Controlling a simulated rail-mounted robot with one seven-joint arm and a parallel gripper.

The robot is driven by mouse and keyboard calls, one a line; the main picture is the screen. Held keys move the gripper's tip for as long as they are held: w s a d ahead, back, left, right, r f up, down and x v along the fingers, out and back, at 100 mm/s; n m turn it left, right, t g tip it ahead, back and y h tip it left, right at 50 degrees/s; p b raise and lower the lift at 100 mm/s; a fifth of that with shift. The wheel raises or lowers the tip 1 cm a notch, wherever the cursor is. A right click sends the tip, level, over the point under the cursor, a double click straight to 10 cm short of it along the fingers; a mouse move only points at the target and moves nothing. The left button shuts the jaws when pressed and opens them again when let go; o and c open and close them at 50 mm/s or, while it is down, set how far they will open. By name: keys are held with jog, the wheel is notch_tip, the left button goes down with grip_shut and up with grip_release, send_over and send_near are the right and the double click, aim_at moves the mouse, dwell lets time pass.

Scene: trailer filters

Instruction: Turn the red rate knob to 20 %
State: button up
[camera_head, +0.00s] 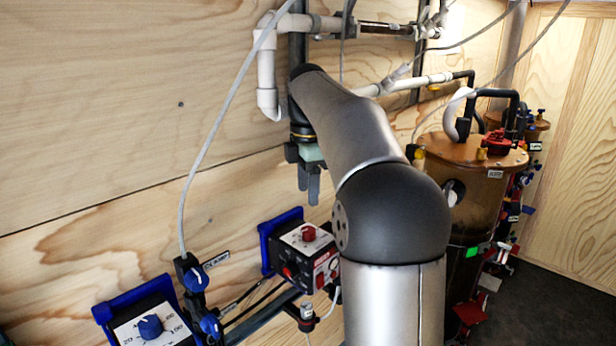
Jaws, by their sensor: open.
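The red rate knob (308,233) is on the pale sloping top face of a dosing unit (297,245) with a blue bracket on the plywood wall. The knob's setting is too small to read. A second red part (288,272) is on the unit's darker front. My gripper (308,192) points down above the red knob, with a visible gap between the fingertips and the knob. Its two fingers are apart and hold nothing. My arm hides the right side of the unit.
A second unit with a blue knob (150,327) and a numbered dial stands at lower left. Blue valves (196,279) and a pale hose (213,135) are beside it. White pipes (266,75) run along the wall. A brown filter tank (475,200) stands at right.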

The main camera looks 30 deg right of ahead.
notch_tip(320, 180, up, 2)
jog(key=shift+r, duration=0.2)
dwell(0.5)
jog(key=s+a+f+m, duration=0.7)
jog(key=s+f+m, duration=0.1)
jog(key=s+f, duration=0.4)
jog(key=s+a+f+m, duration=0.8)
jog(key=s+f, duration=0.4)
jog(key=s, duration=0.2)
jog(key=shift+s+a+t, duration=0.2)
jog(key=shift+t, duration=0.1)
